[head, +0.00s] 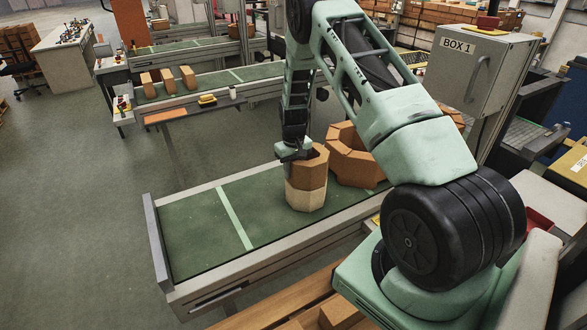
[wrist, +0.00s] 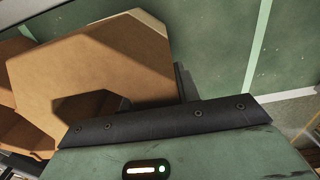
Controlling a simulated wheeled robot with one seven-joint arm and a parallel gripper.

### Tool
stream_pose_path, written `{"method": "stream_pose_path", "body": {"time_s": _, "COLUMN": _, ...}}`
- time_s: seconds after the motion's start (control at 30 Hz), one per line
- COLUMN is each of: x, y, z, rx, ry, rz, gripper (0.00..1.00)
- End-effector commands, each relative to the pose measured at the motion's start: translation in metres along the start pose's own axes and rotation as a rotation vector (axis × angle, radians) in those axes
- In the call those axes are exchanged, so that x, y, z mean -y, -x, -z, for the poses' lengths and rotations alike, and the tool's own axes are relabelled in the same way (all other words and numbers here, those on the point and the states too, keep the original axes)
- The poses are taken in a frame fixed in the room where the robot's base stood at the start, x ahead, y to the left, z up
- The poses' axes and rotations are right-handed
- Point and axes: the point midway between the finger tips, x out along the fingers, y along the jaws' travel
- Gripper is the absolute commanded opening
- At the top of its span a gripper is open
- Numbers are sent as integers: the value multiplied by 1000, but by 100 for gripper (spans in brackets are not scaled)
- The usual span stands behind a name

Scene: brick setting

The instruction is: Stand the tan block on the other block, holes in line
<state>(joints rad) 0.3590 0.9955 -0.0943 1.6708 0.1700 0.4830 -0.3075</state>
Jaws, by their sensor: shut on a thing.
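The tan block (head: 309,164) is an eight-sided piece with a hole through it. It is upright directly above the other block (head: 305,195), a pale cream one on the green conveyor. In the head view they look touching, with sides roughly flush. My gripper (head: 291,151) is shut on the tan block's wall at its left side. In the wrist view the tan block's top (wrist: 95,50) fills the left, its dark hole partly behind my gripper. A thin pale edge of the other block (wrist: 152,19) shows past it. The lower hole is hidden, so I cannot tell its alignment.
A larger ring of brown blocks (head: 350,160) stands close to the right of the stack, partly behind my arm. The green belt (head: 190,225) is clear to the left, up to a raised end plate (head: 155,235). Several brown blocks (head: 168,80) stand on a farther conveyor.

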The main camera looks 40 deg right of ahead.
Motion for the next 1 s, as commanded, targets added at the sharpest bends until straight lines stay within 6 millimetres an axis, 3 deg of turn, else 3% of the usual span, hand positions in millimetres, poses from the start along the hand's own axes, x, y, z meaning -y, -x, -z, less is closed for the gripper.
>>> {"method": "stream_pose_path", "body": {"time_s": 0.17, "x": -1, "y": -4, "z": 1, "rx": -4, "ry": 0, "rz": -1, "gripper": 0}}
{"method": "stream_pose_path", "body": {"time_s": 0.2, "x": 0, "y": -6, "z": 0, "rx": 0, "ry": 0, "rz": 0, "gripper": 34}}
{"method": "stream_pose_path", "body": {"time_s": 0.27, "x": 0, "y": -5, "z": 0, "rx": 0, "ry": 0, "rz": 0, "gripper": 51}}
{"method": "stream_pose_path", "body": {"time_s": 0.3, "x": 0, "y": -5, "z": 0, "rx": 0, "ry": 0, "rz": 0, "gripper": 54}}
{"method": "stream_pose_path", "body": {"time_s": 0.57, "x": 0, "y": -4, "z": 0, "rx": 0, "ry": 0, "rz": 0, "gripper": 54}}
{"method": "stream_pose_path", "body": {"time_s": 0.77, "x": 0, "y": 10, "z": 1, "rx": -3, "ry": 0, "rz": 0, "gripper": 54}}
{"method": "stream_pose_path", "body": {"time_s": 1.0, "x": 0, "y": 55, "z": 2, "rx": -7, "ry": 1, "rz": -1, "gripper": 54}}
